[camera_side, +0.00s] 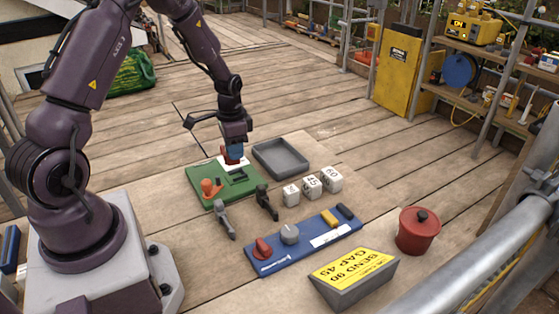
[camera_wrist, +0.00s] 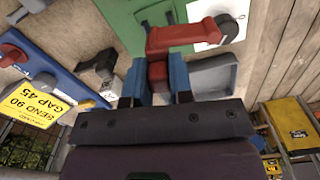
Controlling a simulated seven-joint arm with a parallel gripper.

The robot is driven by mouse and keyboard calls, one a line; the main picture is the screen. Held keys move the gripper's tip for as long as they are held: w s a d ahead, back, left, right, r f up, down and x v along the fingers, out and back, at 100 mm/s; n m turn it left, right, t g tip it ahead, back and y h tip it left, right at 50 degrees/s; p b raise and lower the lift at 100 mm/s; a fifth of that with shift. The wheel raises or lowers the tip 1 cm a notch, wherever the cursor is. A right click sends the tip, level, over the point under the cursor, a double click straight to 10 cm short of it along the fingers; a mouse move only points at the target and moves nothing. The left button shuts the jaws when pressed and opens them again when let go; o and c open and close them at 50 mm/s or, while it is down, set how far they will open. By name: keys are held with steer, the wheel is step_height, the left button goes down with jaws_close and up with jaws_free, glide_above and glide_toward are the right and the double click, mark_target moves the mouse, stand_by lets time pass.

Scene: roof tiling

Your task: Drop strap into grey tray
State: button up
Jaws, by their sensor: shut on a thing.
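The grey tray (camera_side: 281,165) lies empty on the boards, just right of the green board (camera_side: 205,178); part of it also shows in the wrist view (camera_wrist: 222,72). My gripper (camera_side: 233,153) is over the far edge of the green board, left of the tray. In the wrist view its blue fingers (camera_wrist: 164,78) are shut on the upright part of a red crank handle (camera_wrist: 185,37). The crank's arm runs to a dark hub on a white plate (camera_wrist: 207,40). I cannot clearly pick out a strap; dark narrow pieces (camera_side: 239,175) sit on the green board.
An orange knob (camera_side: 210,188) stands on the green board. Grey (camera_side: 225,220) and black (camera_side: 264,200) clamps and white numbered blocks (camera_side: 311,185) lie nearby. In front are a blue panel (camera_side: 300,248), a yellow sign (camera_side: 354,277) and a red pot (camera_side: 418,232).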

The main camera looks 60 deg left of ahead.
steer(key=shift+m, duration=0.3)
steer(key=w, duration=0.9)
steer(key=shift+w+a+r, duration=0.1)
steer(key=shift+r, duration=0.2)
steer(key=shift+w+r, duration=2.2)
steer(key=shift+w, duration=0.65)
steer(key=shift+a+f, duration=0.15)
steer(key=shift+f, duration=1.15)
steer(key=shift+a+f, duration=0.15)
steer(key=shift+f, duration=1.15)
steer(key=o, duration=0.8)
steer(key=shift+o, duration=0.2)
step_height(320, 180, up, 13)
